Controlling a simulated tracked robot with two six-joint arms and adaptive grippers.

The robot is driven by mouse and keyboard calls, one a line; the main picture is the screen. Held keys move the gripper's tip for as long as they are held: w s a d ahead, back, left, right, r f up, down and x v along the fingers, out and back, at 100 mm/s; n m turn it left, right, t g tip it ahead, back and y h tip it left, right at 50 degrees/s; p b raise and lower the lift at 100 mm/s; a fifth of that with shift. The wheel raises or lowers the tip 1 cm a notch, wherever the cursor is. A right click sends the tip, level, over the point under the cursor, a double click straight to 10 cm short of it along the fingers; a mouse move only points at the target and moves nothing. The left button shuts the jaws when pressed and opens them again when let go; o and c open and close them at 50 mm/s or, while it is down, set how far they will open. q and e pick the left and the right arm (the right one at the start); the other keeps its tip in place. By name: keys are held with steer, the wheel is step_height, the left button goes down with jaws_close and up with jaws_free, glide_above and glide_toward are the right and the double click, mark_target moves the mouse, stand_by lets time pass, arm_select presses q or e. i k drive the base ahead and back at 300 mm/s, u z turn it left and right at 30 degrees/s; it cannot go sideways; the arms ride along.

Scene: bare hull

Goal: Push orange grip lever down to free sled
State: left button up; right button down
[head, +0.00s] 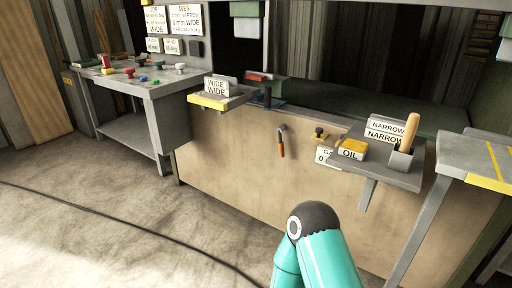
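The orange grip lever (281,149) is on the tan front panel (230,150), near the middle of the head view. It has a dark bent metal upper part, and its orange grip hangs at the lower end. I cannot tell which part is the sled; a rail-like assembly with a red piece (259,77) sits above the panel to the left of the lever. Neither gripper is in view. A teal link of one of my arms, with a black cap, rises from the bottom edge, below and right of the lever and apart from it in the picture.
A WIDE shelf (220,102) juts out left of the lever. A NARROW shelf (398,178) juts out right, with an OIL box (352,149) and a wooden-handled tool (406,140). A grey workbench (150,88) stands left. A black cable (130,228) crosses the floor.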

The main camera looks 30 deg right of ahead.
mark_target(283, 127)
steer(key=z, duration=0.25)
steer(key=i, duration=1)
steer(key=z, duration=0.85)
